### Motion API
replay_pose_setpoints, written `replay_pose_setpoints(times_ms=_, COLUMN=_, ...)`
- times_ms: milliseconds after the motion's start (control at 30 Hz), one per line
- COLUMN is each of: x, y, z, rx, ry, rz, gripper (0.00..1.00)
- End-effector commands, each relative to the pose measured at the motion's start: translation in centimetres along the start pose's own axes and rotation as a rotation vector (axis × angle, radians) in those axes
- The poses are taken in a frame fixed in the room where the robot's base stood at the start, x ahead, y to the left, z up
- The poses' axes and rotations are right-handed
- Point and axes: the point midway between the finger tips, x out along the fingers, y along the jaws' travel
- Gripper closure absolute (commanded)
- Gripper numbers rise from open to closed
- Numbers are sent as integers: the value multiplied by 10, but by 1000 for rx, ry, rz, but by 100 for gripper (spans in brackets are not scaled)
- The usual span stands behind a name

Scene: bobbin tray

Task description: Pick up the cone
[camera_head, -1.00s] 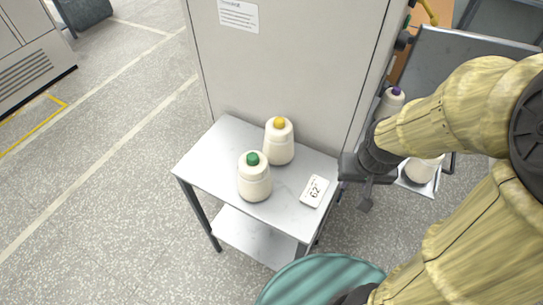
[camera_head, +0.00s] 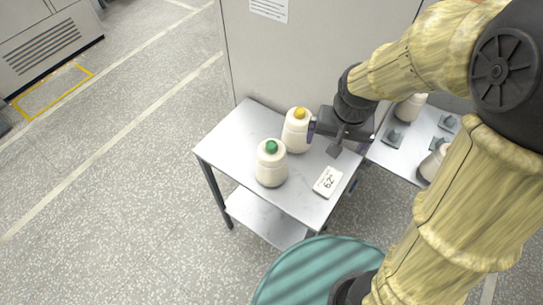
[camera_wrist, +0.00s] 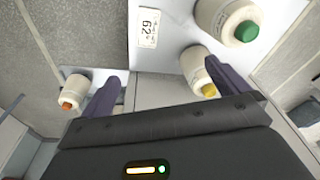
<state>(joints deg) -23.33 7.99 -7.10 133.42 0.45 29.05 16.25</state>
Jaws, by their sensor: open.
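Two cream cones stand upright on the small table (camera_head: 230,140): one with a yellow tip (camera_head: 295,132) and one with a green tip (camera_head: 270,165) in front of it. My gripper (camera_head: 329,137) is open and empty, just right of the yellow-tipped cone. One purple finger appears close beside that cone; I cannot tell whether they touch. In the wrist view, the yellow-tipped cone (camera_wrist: 193,66) is by the right finger and the green-tipped cone (camera_wrist: 225,16) is beyond it. An orange-tipped cone (camera_wrist: 77,88) is outside the left finger.
A white card marked 62 (camera_head: 328,182) lies on the table's right side. A metal tray (camera_head: 397,158) with grey pegs (camera_head: 392,136) and cones (camera_head: 410,107) is at the right. A tall grey cabinet (camera_head: 300,55) stands behind the table. A teal round surface (camera_head: 315,270) is in front.

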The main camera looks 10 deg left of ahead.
Motion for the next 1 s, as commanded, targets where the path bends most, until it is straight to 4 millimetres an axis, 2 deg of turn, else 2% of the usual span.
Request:
replay_pose_setpoints(times_ms=33, x=-12, y=-20, z=-6, rx=-13, ry=-9, rz=-1, gripper=0)
replay_pose_setpoints(times_ms=300, x=-42, y=-115, z=-14, rx=-13, ry=-40, rz=19, gripper=0)
replay_pose_setpoints(times_ms=433, x=-51, y=-145, z=-11, rx=-11, ry=-43, rz=30, gripper=0)
replay_pose_setpoints(times_ms=567, x=-52, y=-156, z=-9, rx=-6, ry=-44, rz=35, gripper=0)
replay_pose_setpoints(times_ms=867, x=-51, y=-156, z=-9, rx=-6, ry=-44, rz=35, gripper=0)
replay_pose_setpoints(times_ms=1000, x=-41, y=-155, z=-8, rx=-6, ry=-46, rz=37, gripper=0)
